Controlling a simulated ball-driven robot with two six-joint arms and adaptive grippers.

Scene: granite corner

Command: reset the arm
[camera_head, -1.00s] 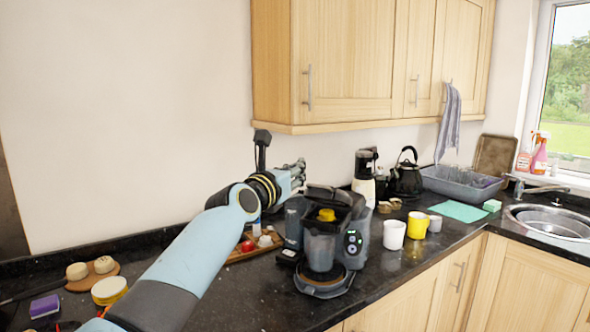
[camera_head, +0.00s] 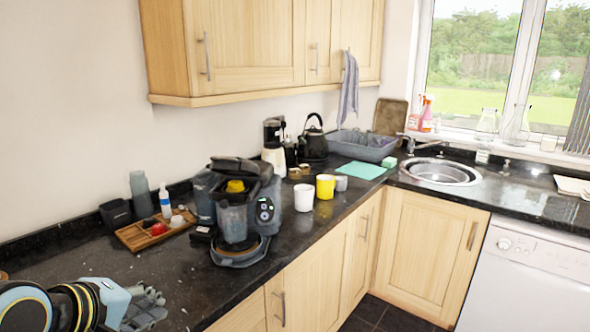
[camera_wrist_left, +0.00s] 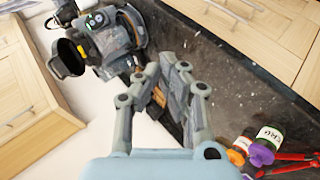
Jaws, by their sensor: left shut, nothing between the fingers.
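My left gripper (camera_head: 146,308) is at the lower left of the head view, over the near left part of the counter. It is shut and empty. In the left wrist view its fingers (camera_wrist_left: 165,80) are together, pointing toward the coffee machine side. The right gripper is in neither view. The black coffee machine (camera_head: 264,212) stands on the counter ahead and to the right of my left gripper, apart from it. It shows at the upper left of the wrist view (camera_wrist_left: 118,40).
A wooden tray (camera_head: 131,237) with small items lies behind the gripper. White (camera_head: 304,191) and yellow (camera_head: 325,187) mugs stand right of the machine. Bottles (camera_wrist_left: 268,140) and red-handled tools (camera_wrist_left: 290,162) are near the gripper. Black counter (camera_head: 150,268) is bare between gripper and machine.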

